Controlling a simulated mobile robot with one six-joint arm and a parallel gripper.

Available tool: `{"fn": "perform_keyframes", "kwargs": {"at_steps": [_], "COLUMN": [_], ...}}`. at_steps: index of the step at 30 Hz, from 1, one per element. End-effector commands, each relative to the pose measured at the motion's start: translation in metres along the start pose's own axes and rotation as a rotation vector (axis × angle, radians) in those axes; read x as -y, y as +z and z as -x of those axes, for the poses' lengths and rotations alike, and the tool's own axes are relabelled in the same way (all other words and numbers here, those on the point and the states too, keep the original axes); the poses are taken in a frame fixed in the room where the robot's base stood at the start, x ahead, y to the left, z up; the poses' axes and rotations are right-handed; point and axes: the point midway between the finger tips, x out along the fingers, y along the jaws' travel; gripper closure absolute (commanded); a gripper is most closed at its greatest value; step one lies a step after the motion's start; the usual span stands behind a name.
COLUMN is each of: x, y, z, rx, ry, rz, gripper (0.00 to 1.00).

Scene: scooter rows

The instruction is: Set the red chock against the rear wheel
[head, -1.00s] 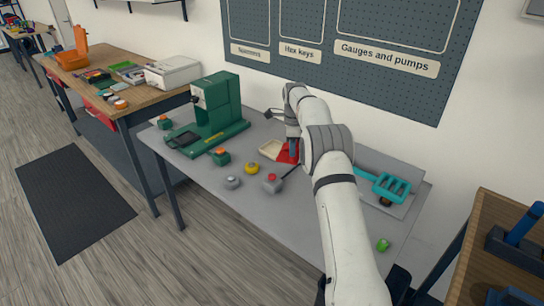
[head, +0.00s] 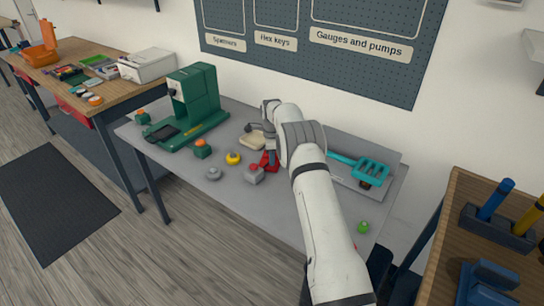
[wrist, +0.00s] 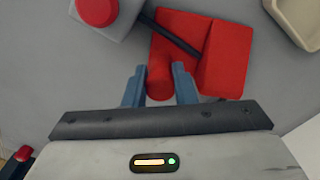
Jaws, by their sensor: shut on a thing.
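The red chock (wrist: 224,58) has a short rounded red grip (wrist: 160,80) between my fingers in the wrist view. My gripper (wrist: 159,88) is shut on that grip. The chock also shows in the head view (head: 267,161), just left of my wrist and partly hidden by it, over the grey bench. I cannot tell whether it touches the bench top. A teal slotted piece with a handle (head: 372,170) lies on a grey plate to the right, a dark round part (head: 365,184) beside it. I cannot make out a rear wheel for certain.
A grey block with a red button (head: 254,174) and a dark rod stands close to the chock. A cream tray (head: 252,142) lies behind. A green machine (head: 192,100), a yellow knob (head: 233,158) and a grey knob (head: 213,174) are left; a green ball (head: 362,227) is front right.

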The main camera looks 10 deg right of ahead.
Motion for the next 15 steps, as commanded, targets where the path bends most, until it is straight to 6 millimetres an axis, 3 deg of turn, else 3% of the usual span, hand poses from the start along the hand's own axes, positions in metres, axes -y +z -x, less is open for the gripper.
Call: {"fn": "perform_keyframes", "kwargs": {"at_steps": [1, 2, 3, 9, 15], "x": [0.0004, 0.0001, 0.0001, 0.0002, 0.0002], "y": [-0.0001, -0.0002, -0.0003, -0.0005, -0.0008], "z": [-0.0019, -0.0028, -0.0017, -0.0015, -0.0014], "rx": [0.000, 0.000, 0.000, 0.000, 0.000], "ry": [-0.002, 0.000, 0.000, 0.000, 0.000], "rz": [0.000, 0.000, 0.000, -0.001, -0.001], "gripper": [1.00, 0.75, 0.72, 0.55, 0.54]}}
